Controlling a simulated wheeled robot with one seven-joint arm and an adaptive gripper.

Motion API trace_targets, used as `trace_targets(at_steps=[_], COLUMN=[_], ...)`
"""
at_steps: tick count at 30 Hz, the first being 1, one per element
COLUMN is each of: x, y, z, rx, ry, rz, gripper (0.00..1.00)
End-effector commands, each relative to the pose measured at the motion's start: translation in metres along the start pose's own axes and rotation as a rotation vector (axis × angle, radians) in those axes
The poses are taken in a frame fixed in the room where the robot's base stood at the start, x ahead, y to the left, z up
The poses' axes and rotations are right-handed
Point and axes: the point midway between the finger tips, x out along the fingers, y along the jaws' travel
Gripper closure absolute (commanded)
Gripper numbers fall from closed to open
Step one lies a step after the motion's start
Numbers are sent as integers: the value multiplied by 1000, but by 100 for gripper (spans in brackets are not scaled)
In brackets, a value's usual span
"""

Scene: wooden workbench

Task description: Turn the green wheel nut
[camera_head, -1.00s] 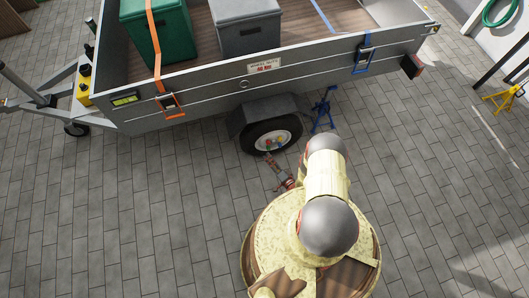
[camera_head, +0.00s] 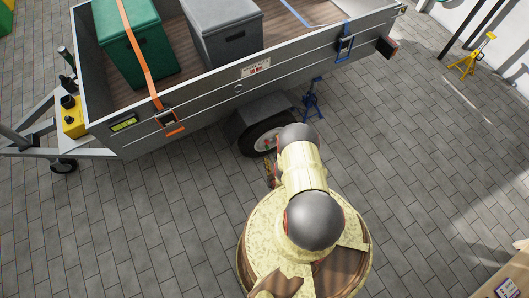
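The trailer wheel (camera_head: 262,141), a black tyre with a pale hub, sits under the dark mudguard at the trailer's near side. Small red specks show at its hub, but I cannot make out the green nut; the right part of the wheel is hidden by my arm. My gripper (camera_head: 269,172) is a small reddish and dark shape left of my arm, just below the wheel. It is mostly hidden by the arm and too small to tell open from shut. I cannot tell whether it touches the wheel.
The grey trailer (camera_head: 210,92) carries a green box (camera_head: 140,45) and a grey box (camera_head: 222,32), with an orange strap (camera_head: 139,52). A blue jack stand (camera_head: 312,99) stands right of the wheel. A yellow stand (camera_head: 471,57) is far right. The paving left of me is clear.

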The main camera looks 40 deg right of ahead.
Motion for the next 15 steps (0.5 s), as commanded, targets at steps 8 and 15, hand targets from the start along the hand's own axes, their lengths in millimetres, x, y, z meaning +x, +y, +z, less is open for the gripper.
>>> trace_targets(at_steps=[8, 15], x=[4, 38], y=[0, -1], z=[2, 3], rx=[-184, -184], ry=[-5, -3], rz=[-1, 1], gripper=[65, 65])
